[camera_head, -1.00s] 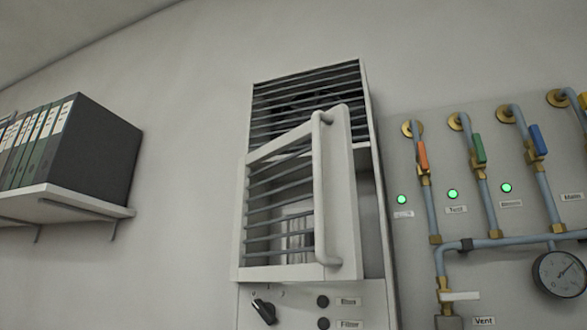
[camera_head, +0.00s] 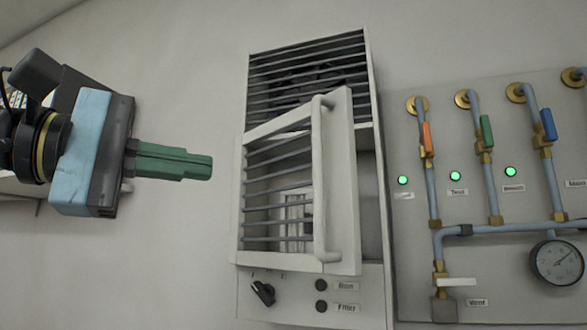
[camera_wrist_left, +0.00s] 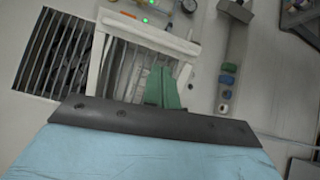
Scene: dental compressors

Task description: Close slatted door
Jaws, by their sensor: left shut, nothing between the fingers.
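The slatted door (camera_head: 332,190) is a white frame with grey slats and a long white handle bar along its right edge. It stands swung out from the lower part of the white wall cabinet, partly open, with the inside showing at its right. My left gripper (camera_head: 208,166) has green fingers that are shut and empty. It is left of the door in the head view, pointing right and apart from it. In the left wrist view the green fingertips (camera_wrist_left: 163,72) appear in front of the door (camera_wrist_left: 150,40). My right gripper is not in view.
Fixed upper slats (camera_head: 308,82) sit above the door. A black knob (camera_head: 263,292) and buttons are below. A panel with pipes, coloured valves and a gauge (camera_head: 559,262) is on the right. A shelf with binders is behind my left arm. Bare wall lies between.

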